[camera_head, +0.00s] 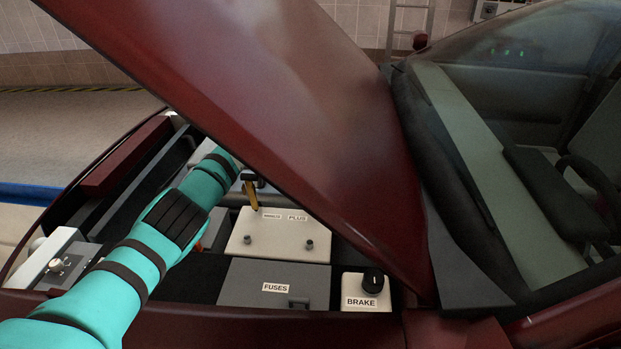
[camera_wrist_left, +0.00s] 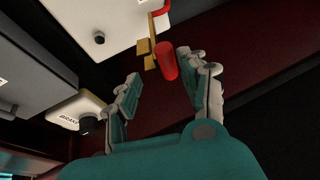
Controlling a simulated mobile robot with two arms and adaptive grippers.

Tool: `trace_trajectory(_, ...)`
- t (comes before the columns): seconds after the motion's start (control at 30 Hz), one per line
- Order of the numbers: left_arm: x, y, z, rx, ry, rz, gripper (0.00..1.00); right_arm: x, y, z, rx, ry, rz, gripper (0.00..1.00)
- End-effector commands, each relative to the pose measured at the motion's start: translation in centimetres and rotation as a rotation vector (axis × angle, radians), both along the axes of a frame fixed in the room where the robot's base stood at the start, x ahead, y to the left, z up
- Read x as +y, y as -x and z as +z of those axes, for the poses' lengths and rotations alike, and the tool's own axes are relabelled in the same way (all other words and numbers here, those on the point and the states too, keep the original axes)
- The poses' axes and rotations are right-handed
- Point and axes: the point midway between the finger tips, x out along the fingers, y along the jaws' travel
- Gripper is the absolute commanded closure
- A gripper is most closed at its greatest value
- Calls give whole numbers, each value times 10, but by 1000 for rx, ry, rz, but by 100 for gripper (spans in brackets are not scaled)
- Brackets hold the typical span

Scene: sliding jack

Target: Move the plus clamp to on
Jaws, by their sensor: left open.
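In the left wrist view the plus clamp shows as a red handle (camera_wrist_left: 166,62) with brass-yellow jaws (camera_wrist_left: 146,52) by the edge of the white battery (camera_wrist_left: 112,16). My left gripper (camera_wrist_left: 164,68) is open, with the red handle's end between its fingertips. I cannot tell whether either finger touches it. In the head view the hood hides this gripper and the red clamp. The battery (camera_head: 266,245) there carries MINUS and PLUS labels. A yellow clamp with a dark handle (camera_head: 252,194) stands tilted up near the MINUS label. My right gripper is in neither view.
The raised dark red hood (camera_head: 270,90) slants over the engine bay, close above my left arm. A grey FUSES box (camera_head: 260,283) and the white BRAKE reservoir (camera_head: 366,289) with black cap sit in front of the battery. The brake reservoir also shows in the wrist view (camera_wrist_left: 75,108).

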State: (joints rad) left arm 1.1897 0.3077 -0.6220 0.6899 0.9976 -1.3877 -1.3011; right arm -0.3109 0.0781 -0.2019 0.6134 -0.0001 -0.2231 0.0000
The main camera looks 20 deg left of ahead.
Motion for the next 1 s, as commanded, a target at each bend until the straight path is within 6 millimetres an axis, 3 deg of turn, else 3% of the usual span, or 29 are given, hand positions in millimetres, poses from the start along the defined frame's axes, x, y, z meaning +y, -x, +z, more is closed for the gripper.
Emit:
trace_trajectory(0.2, -6, -6, -15, -2, 0, 1, 56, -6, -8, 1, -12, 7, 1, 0)
trace_trajectory(0.47, -6, -6, -16, -2, 0, 1, 56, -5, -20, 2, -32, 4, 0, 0)
trace_trajectory(0.8, -6, -6, -16, -2, 0, 1, 99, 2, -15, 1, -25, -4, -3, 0)
trace_trajectory(1.0, -6, -6, -16, -2, 0, 1, 100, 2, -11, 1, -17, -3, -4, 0)
